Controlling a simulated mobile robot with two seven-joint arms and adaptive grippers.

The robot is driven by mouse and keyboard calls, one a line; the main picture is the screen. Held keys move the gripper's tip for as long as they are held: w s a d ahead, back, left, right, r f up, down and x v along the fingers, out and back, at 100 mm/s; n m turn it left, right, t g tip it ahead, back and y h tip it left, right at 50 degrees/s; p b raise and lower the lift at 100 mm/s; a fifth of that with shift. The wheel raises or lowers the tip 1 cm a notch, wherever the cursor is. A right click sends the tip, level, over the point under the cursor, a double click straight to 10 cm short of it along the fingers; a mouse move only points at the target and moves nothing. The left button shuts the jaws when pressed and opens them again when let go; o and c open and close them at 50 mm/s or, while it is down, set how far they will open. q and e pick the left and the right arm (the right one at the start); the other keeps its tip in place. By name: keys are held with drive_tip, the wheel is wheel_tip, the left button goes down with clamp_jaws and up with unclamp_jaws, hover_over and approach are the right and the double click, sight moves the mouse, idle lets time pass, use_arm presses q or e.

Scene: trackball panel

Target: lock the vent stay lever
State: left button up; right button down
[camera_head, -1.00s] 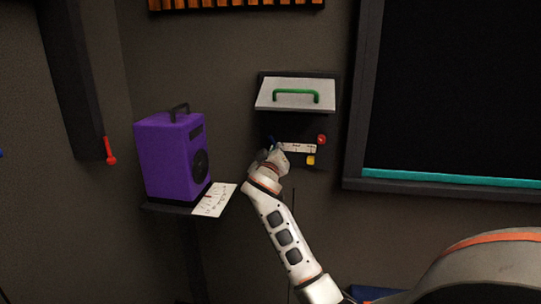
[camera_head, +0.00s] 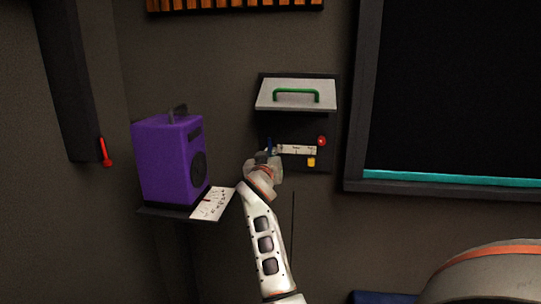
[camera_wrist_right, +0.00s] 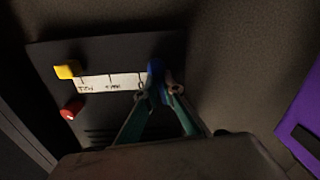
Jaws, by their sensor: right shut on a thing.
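A dark wall panel (camera_head: 325,164) sits below a light flap (camera_head: 290,97) with a green handle (camera_head: 297,93). A blue lever (camera_head: 270,145) stands at the panel's left side; it also shows in the right wrist view (camera_wrist_right: 155,70). I take it for the vent stay lever, but no readable label confirms this. My right gripper (camera_wrist_right: 160,93) is shut on the blue lever, its two fingers on either side of it. In the head view the right gripper (camera_head: 267,158) is small and covers the lever's lower part. My left gripper is not in view.
A white marked strip (camera_head: 297,149), a red knob (camera_head: 321,141) and a yellow knob (camera_head: 311,162) are right of the lever. A purple box (camera_head: 172,160) stands on a shelf to the left with a white card (camera_head: 213,204). A dark framed screen (camera_head: 455,90) is at right.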

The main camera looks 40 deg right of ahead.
sight(271, 122)
drive_tip(key=shift+f, duration=0.15)
drive_tip(key=c, duration=2.2)
unclamp_jaws()
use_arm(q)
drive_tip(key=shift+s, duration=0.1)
use_arm(e)
drive_tip(key=shift+o, duration=0.2)
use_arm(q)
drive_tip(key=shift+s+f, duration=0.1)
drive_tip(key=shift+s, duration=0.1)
use_arm(e)
drive_tip(key=shift+r, duration=0.2)
wheel_tip(271, 122, up, 10)
drive_tip(key=shift+f, duration=0.15)
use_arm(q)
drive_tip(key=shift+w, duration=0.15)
